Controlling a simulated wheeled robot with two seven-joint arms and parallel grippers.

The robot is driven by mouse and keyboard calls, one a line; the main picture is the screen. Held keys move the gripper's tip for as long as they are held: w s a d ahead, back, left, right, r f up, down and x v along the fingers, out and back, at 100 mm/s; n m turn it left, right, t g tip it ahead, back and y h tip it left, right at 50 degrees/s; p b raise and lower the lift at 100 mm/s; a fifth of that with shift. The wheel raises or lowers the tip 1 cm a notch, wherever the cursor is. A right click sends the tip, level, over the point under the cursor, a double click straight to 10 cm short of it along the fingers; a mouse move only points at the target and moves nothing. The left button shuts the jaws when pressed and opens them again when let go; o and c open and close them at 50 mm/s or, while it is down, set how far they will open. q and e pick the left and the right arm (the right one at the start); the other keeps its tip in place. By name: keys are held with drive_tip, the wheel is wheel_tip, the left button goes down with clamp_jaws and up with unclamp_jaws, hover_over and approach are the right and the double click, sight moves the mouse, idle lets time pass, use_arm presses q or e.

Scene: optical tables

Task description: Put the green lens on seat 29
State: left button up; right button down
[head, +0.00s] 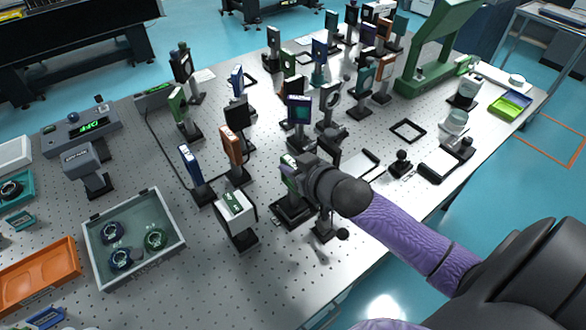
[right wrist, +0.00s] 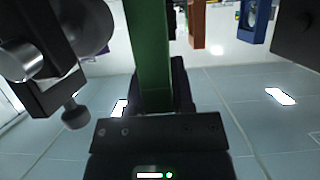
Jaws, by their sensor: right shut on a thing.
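My right gripper (head: 299,176) is at the near right part of the optical table, shut on an upright green piece that I take for the green lens (head: 288,163). In the right wrist view the green lens (right wrist: 150,55) is a tall green slab between the dark fingers. In the head view the gripper hides much of it. A black mount base (head: 293,212) is just below it; I cannot tell whether they touch. Seat numbers are too small to read, so I cannot pick out seat 29. My left gripper is not in view.
Many upright optics crowd the optical table (head: 330,243), including an orange one (head: 231,146) and a blue one (head: 190,164) left of the gripper. A white-faced block (head: 235,208) stands close by. A grey tray (head: 181,243) holds round parts. Bare table lies at front.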

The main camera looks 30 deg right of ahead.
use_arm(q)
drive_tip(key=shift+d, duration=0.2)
use_arm(e)
drive_tip(key=shift+r, duration=0.15)
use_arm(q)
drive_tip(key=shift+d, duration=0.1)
use_arm(e)
drive_tip(key=shift+c, duration=2.4)
unclamp_jaws()
drive_tip(key=shift+s+r, duration=0.1)
drive_tip(key=shift+s, duration=0.15)
use_arm(q)
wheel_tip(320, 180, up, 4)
drive_tip(key=p, duration=0.3)
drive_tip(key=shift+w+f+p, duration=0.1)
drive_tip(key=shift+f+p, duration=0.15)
drive_tip(key=shift+p, duration=0.05)
use_arm(e)
drive_tip(key=a+v, duration=0.1)
drive_tip(key=v, duration=1)
drive_tip(key=shift+s+d, duration=0.2)
drive_tip(key=shift+d, duration=0.3)
